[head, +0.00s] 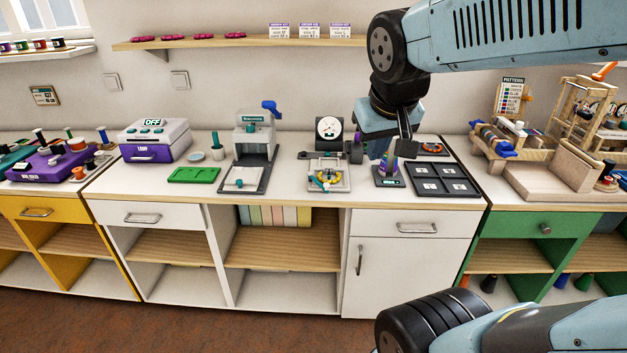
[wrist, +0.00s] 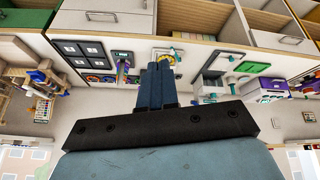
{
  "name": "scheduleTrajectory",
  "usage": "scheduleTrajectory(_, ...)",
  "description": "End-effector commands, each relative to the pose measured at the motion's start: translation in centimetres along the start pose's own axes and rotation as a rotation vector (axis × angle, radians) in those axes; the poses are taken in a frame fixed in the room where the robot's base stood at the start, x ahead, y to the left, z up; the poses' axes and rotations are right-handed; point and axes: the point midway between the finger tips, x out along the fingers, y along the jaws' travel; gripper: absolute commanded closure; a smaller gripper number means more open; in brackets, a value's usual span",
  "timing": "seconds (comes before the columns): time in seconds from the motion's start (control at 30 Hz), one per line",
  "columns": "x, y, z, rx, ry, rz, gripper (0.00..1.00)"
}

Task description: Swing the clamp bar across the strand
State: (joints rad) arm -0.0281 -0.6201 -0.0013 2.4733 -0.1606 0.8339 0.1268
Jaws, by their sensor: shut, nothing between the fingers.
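A test stand (head: 341,170) with a round dial gauge (head: 329,127) stands on the white bench in the head view. A small teal bar (head: 318,183), which looks like the clamp bar, lies at the front left of its pale plate. A yellow ring-like piece, perhaps the strand (head: 329,177), lies beside it; whether the bar crosses it is too small to tell. My gripper (head: 380,154) is shut and empty, above and right of the stand. In the wrist view my shut fingers (wrist: 160,82) partly cover the stand and the yellow piece (wrist: 165,56).
A small dark stand with a coloured cone (head: 388,167) and a black compartment tray (head: 441,197) are right of the test stand. A grey press (head: 250,150) and a green tray (head: 194,175) are left. Bench front is mostly clear.

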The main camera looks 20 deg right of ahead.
Motion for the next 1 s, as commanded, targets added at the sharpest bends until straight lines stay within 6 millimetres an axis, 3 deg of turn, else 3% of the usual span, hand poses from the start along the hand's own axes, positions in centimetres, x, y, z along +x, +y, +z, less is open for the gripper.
scheduleTrajectory(0.33, 7.7, -0.1, -6.9, -0.085, -0.014, 0.161, 1.00)
scheduleTrajectory(0.6, 14.8, -2.7, -11.2, -0.188, 0.008, 0.210, 1.00)
scheduleTrajectory(0.8, 20.5, -5.7, -13.1, -0.274, 0.022, 0.203, 1.00)
scheduleTrajectory(1.0, 24.9, -8.4, -13.8, -0.339, 0.029, 0.177, 1.00)
